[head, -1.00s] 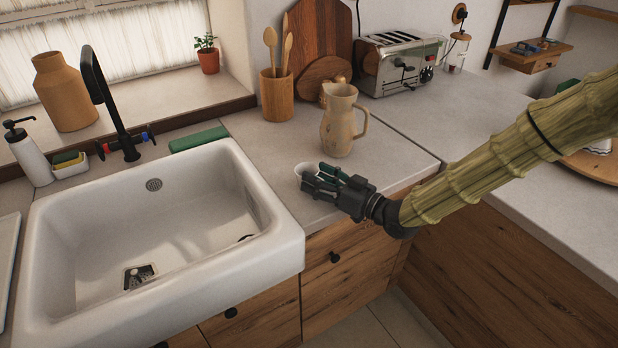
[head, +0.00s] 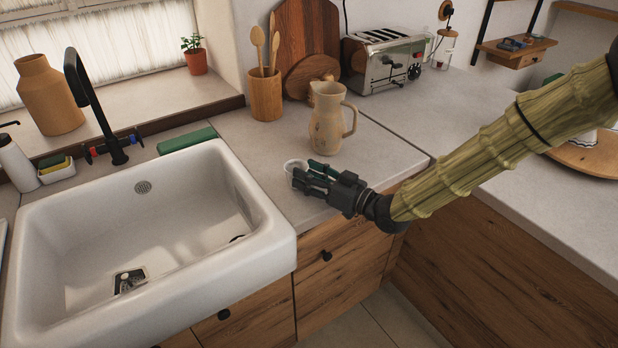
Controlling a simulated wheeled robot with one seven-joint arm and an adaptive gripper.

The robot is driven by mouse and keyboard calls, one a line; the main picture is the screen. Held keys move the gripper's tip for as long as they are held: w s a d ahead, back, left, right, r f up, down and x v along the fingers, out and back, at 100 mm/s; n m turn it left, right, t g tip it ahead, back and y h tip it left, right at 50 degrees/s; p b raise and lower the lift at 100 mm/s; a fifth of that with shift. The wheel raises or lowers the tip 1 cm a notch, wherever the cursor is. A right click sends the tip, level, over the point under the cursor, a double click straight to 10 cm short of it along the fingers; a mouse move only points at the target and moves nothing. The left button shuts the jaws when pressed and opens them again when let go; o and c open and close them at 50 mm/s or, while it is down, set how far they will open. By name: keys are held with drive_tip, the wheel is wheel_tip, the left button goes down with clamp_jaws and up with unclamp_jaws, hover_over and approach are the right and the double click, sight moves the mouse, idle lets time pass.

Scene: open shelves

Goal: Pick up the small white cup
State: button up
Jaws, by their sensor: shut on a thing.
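The small white cup (head: 291,166) is on the counter just right of the sink, at the tips of my gripper's fingers. My gripper (head: 305,176) comes in from the right, low over the counter, with its dark fingers shut on the cup. The fingers hide the cup's right and lower parts; its left side and rim show. I cannot tell whether the cup still touches the counter.
A beige pitcher (head: 328,122) stands just behind my gripper. A wooden utensil holder (head: 265,95), cutting boards (head: 305,40) and a toaster (head: 385,62) stand farther back. The white sink (head: 170,215) is to the left. The counter right of the pitcher is clear.

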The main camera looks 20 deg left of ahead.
drive_tip(key=shift+r+b, duration=0.35)
drive_tip(key=shift+r, duration=0.95)
drive_tip(key=shift+s+d+r, duration=0.1)
drive_tip(key=shift+d+r, duration=0.05)
drive_tip(key=s+d+r+b, duration=0.1)
drive_tip(key=s+d+b, duration=0.1)
drive_tip(key=s+d, duration=0.8)
drive_tip(key=shift+s+r+b, duration=0.25)
drive_tip(key=shift+s+b, duration=0.15)
drive_tip(key=shift+s, duration=0.45)
drive_tip(key=shift+d, duration=0.1)
